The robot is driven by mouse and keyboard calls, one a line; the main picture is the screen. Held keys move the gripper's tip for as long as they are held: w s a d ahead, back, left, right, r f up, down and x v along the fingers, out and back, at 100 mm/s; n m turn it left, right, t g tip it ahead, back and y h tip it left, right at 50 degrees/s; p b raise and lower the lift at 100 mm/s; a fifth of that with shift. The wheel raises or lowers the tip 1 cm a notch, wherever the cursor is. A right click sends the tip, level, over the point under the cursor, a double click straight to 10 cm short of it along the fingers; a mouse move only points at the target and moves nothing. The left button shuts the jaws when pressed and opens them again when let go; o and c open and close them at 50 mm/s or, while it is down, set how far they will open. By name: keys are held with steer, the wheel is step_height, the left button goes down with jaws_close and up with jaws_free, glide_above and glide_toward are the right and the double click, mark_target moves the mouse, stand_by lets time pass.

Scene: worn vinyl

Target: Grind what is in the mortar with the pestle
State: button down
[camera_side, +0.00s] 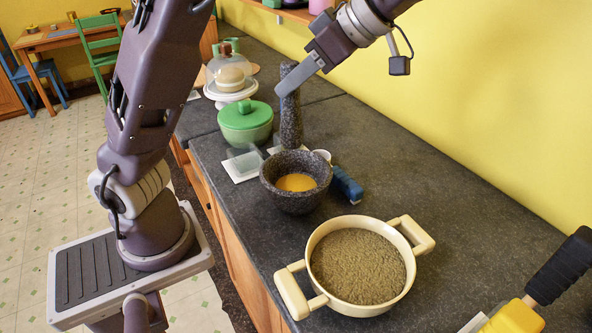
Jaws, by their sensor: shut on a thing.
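The dark grey stone mortar (278,191) stands upright on the counter, with an orange-yellow substance (296,183) in its bowl. My gripper (290,86) is shut on the upper part of the grey stone pestle (291,122). The pestle is upright, its lower end at the mortar's far rim in the picture. I cannot tell whether it touches the rim or is behind it; its tip is not clearly seen. One finger covers part of the pestle's top.
A cream two-handled pot (318,229) of greenish-brown grains stands in front of the mortar. A blue-handled tool (347,184) lies right of it. A lidded green pot (245,122), a domed cake stand (231,89) and pale coasters (241,163) are behind. A yellow black-handled tool (516,318) is front right.

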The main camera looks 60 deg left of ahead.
mark_target(300, 142)
steer(key=shift+w, duration=0.1)
steer(key=shift+w+r, duration=0.45)
steer(key=shift+r, duration=0.2)
steer(key=shift+f, duration=0.1)
steer(key=shift+f, duration=6.95)
